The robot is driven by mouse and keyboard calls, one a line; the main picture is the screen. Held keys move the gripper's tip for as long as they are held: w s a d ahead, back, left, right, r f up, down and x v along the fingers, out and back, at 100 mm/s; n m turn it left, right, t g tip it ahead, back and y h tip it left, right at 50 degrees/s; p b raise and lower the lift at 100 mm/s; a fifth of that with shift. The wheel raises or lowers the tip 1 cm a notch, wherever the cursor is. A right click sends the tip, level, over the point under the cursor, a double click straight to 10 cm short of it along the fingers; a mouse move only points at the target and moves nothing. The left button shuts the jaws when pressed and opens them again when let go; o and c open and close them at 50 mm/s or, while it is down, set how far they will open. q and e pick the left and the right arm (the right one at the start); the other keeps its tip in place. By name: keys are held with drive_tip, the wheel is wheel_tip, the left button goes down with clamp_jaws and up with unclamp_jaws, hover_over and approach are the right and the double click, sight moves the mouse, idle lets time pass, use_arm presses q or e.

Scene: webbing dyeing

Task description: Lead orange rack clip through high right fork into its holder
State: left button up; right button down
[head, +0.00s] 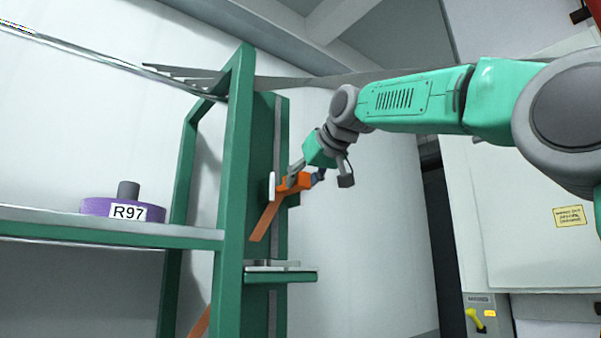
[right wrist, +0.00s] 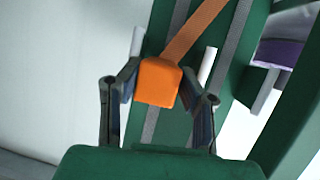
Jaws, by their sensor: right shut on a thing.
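The orange rack clip (head: 304,181) is a small block at the end of an orange webbing strap (head: 265,221). My right gripper (head: 297,181) is shut on the clip in front of the green post. In the right wrist view the clip (right wrist: 157,84) sits between both fingers. The strap (right wrist: 197,28) runs up and right from it. Two white prongs, seemingly the high right fork (right wrist: 207,64), stand one on each side of the strap's near end; whether the strap lies down in the fork is unclear. One prong (head: 271,187) shows in the head view. My left gripper is out of view.
A small green ledge (head: 300,277) with grey fittings (head: 272,265) on top sticks out below the clip; it may be the holder. A purple reel marked R97 (head: 95,207) stands on the left shelf (head: 120,234). A green upright (head: 236,200) stands left of the gripper.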

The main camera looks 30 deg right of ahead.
wheel_tip(320, 180, down, 3)
drive_tip(key=shift+w+r+b, duration=0.1)
drive_tip(key=shift+w+b, duration=0.05)
drive_tip(key=shift+b, duration=0.8)
drive_tip(key=f+b, duration=1.3)
drive_tip(key=shift+a+f, duration=0.3)
drive_tip(key=shift+f, duration=0.1)
drive_tip(key=c, duration=1)
unclamp_jaws()
drive_tip(key=shift+c, duration=0.2)
drive_tip(key=shift+f, duration=0.1)
